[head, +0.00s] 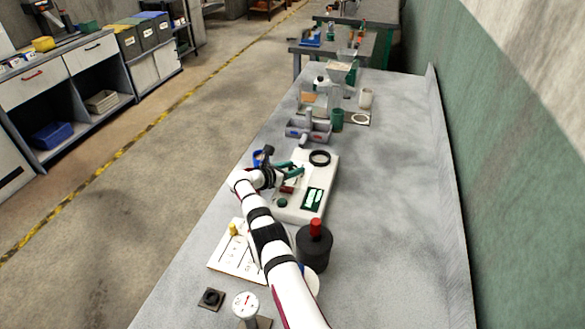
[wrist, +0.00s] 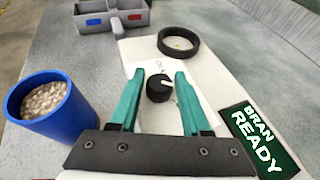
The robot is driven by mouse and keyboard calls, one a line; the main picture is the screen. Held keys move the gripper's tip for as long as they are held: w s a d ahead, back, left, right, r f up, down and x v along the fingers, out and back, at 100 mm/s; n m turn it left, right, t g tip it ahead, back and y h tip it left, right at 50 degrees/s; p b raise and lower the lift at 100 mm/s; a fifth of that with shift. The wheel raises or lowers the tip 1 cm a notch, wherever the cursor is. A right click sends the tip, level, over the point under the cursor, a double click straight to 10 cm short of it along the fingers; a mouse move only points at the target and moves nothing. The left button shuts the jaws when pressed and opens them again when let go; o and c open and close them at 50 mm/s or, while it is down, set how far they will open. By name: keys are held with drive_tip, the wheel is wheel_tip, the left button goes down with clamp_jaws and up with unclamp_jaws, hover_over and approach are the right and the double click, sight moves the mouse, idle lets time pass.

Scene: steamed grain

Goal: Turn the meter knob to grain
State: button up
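The meter is a pale flat box (head: 328,178); it also shows in the wrist view (wrist: 215,72). Its knob (wrist: 158,88) is black and round, with a white pointer mark on its upper right side. The meter's green display (wrist: 257,137) reads "BRAN READY"; it also shows in the head view (head: 313,198). My gripper (wrist: 160,74) is open, with its teal fingers on either side of the knob and a gap on both sides. In the head view my gripper (head: 297,171) is over the meter, and the knob cannot be made out there.
A black ring (wrist: 179,43) sits on the meter beyond the knob. A blue cup of grain (wrist: 50,108) stands left of the meter. A grey divided tray (head: 309,131) lies beyond it. A black cylinder with a red top (head: 314,248) stands near my arm. The bench's right side is clear.

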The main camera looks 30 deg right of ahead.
clamp_jaws()
drive_tip(key=shift+d+r+n+t, duration=0.2)
drive_tip(key=shift+n+t, duration=0.1)
drive_tip(key=shift+n, duration=0.1)
drive_tip(key=n+t+y, duration=0.2)
drive_tip(key=shift+n+t, duration=0.3)
drive_tip(key=shift+t, duration=0.1)
drive_tip(key=shift+a+f+n+t+y, duration=0.15)
drive_tip(key=shift+n+t+y, duration=0.25)
drive_tip(key=shift+n+y, duration=0.1)
drive_tip(key=shift+o, duration=2.1)
unclamp_jaws()
drive_tip(key=v, duration=1.6)
drive_tip(key=x, duration=1.6)
drive_tip(key=shift+w, duration=0.15)
